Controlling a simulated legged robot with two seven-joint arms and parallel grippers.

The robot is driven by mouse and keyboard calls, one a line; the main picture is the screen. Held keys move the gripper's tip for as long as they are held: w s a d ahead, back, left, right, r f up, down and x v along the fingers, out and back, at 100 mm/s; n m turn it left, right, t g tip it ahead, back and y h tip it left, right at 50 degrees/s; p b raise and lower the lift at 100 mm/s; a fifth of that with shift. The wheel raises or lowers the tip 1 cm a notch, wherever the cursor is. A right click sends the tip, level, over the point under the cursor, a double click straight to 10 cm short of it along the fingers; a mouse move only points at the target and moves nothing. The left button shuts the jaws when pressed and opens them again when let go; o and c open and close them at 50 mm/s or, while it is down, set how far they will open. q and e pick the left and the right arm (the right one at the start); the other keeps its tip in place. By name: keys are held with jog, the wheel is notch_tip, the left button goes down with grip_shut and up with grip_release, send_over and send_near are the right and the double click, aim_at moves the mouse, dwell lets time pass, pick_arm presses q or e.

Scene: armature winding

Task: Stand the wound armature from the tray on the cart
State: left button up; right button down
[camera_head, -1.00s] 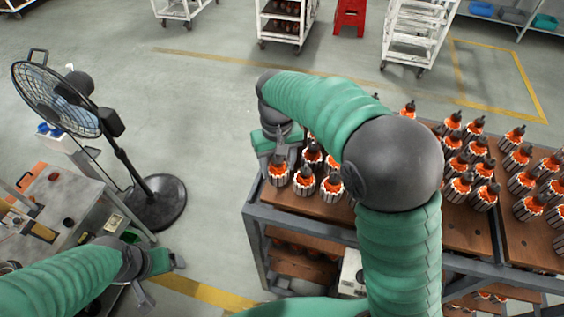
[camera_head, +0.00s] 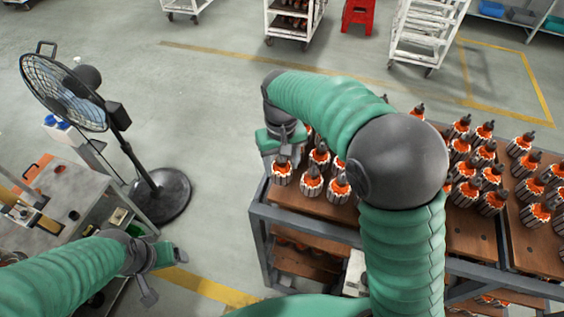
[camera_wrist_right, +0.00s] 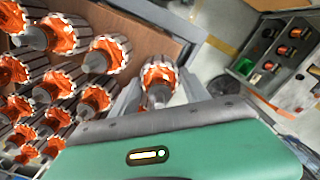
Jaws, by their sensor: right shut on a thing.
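My right gripper (camera_head: 283,158) is shut on a wound armature (camera_head: 282,175), which has orange windings, a pale slotted core and a dark shaft. The armature is upright at the near-left corner of the cart (camera_head: 262,215); whether its base touches the board cannot be told. In the right wrist view the same armature (camera_wrist_right: 159,80) sits between the two fingers (camera_wrist_right: 160,98). Several like armatures stand close beside it on the brown board. My left gripper (camera_head: 166,277) is open and empty, beside the workbench (camera_head: 85,200) at the left.
A black pedestal fan (camera_head: 65,95) stands on the floor beyond the workbench. Rows of armatures (camera_head: 465,190) fill the cart to the right, partly hidden by my right arm. White racks (camera_head: 425,30) and a red stool (camera_head: 358,14) stand far back.

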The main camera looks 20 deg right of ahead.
jog(key=shift+a+r, duration=0.1)
jog(key=shift+s+d, duration=0.1)
jog(key=shift+d, duration=0.65)
jog(key=shift+p, duration=0.3)
dwell(0.4)
